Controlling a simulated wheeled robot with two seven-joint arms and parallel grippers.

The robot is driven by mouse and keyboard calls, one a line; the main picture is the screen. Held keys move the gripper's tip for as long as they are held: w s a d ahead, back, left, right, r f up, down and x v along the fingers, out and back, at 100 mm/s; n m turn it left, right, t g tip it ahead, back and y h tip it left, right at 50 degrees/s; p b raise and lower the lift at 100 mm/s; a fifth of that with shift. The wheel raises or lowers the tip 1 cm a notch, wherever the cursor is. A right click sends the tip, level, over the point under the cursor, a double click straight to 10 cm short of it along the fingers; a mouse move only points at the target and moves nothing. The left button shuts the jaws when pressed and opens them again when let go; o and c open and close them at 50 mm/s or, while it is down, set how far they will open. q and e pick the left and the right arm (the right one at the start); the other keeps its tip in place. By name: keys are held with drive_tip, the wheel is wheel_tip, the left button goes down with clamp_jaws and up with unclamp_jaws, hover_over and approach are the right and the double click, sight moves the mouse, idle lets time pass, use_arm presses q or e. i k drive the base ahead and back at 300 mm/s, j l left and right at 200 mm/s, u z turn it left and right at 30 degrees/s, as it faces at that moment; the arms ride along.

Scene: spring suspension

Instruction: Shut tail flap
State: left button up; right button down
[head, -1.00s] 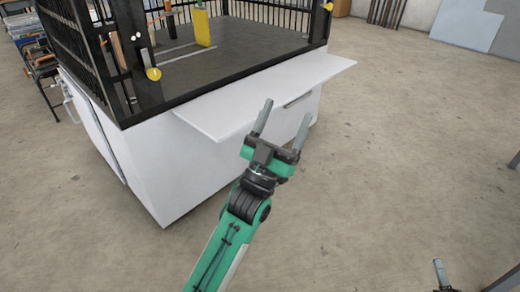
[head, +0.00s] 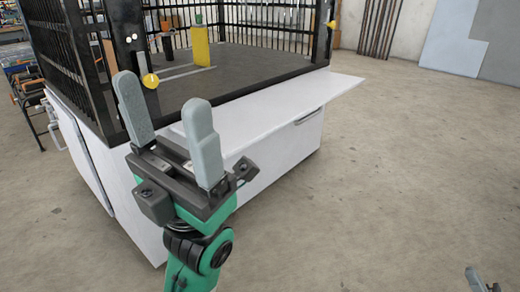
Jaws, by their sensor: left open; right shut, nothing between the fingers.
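The tail flap (head: 290,104) is a flat white panel along the lower edge of the black barred cage. It is down, sticking out roughly level from the white base. My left gripper (head: 162,90) is open and empty, its two grey fingers pointing up, close to the camera. In the head view it covers the flap's left end; I cannot tell how far apart they are, and I see no contact. My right gripper (head: 480,280) shows only its grey tip at the bottom right edge. It is shut and empty, well away from the flap.
The black cage (head: 75,60) stands on the white base (head: 265,160), with a yellow post (head: 201,46) inside. A dark handle slot (head: 307,116) sits below the flap. Open concrete floor (head: 400,170) lies to the right. Grey panels lean on the back wall.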

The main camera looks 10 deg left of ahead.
sight(242, 122)
drive_tip(key=i+j, duration=0.15)
drive_tip(key=j, duration=0.2)
drive_tip(key=i+j, duration=0.15)
drive_tip(key=j, duration=0.2)
drive_tip(key=i+j, duration=0.15)
drive_tip(key=j, duration=0.25)
drive_tip(key=i+j, duration=0.15)
drive_tip(key=j, duration=0.2)
drive_tip(key=i+j, duration=0.15)
drive_tip(key=j, duration=0.2)
drive_tip(key=i+j, duration=0.15)
drive_tip(key=j, duration=0.2)
